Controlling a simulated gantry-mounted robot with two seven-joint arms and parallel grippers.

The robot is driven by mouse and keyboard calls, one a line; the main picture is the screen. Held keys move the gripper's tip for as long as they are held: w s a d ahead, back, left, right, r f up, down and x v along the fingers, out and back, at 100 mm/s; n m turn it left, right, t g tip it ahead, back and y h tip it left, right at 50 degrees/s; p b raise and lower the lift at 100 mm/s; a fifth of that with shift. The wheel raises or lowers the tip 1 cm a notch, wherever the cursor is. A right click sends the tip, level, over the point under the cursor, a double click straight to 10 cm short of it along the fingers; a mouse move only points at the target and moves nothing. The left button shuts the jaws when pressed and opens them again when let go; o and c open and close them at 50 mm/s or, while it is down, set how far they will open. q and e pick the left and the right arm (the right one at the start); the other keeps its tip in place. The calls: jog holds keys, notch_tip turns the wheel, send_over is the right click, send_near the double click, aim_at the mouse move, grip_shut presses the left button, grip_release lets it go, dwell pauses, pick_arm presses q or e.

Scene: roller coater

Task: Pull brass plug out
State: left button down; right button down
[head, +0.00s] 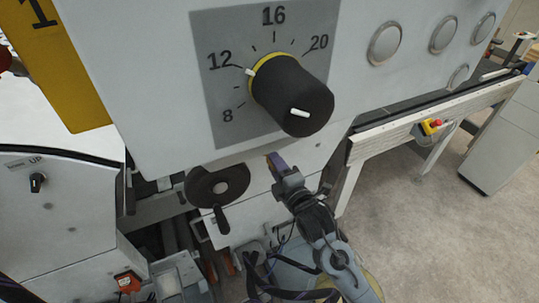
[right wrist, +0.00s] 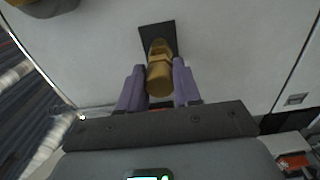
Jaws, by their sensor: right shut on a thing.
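The brass plug (right wrist: 160,76) is in the middle of the right wrist view, against a small dark plate (right wrist: 171,32) on the white machine panel. My right gripper (right wrist: 159,88) has its two purple fingers on either side of the plug's near end and is shut on it. In the head view my right gripper (head: 274,162) reaches up to the white panel below the large dial, and the plug is hidden there. My left gripper is not in view.
A large black dial (head: 292,95) marked 8 to 20 sits above my right gripper. A black handwheel with a handle (head: 217,186) is just left of it. A conveyor-like side table (head: 430,115) stands to the right, with open floor below.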

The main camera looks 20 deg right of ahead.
jog(key=shift+s+d+p, duration=0.15)
jog(key=shift+s+p, duration=0.45)
jog(key=shift+s, duration=1.1)
jog(key=shift+s, duration=0.15)
jog(key=shift+s+d+p, duration=0.2)
jog(key=shift+s+p, duration=0.7)
jog(key=shift+s, duration=0.5)
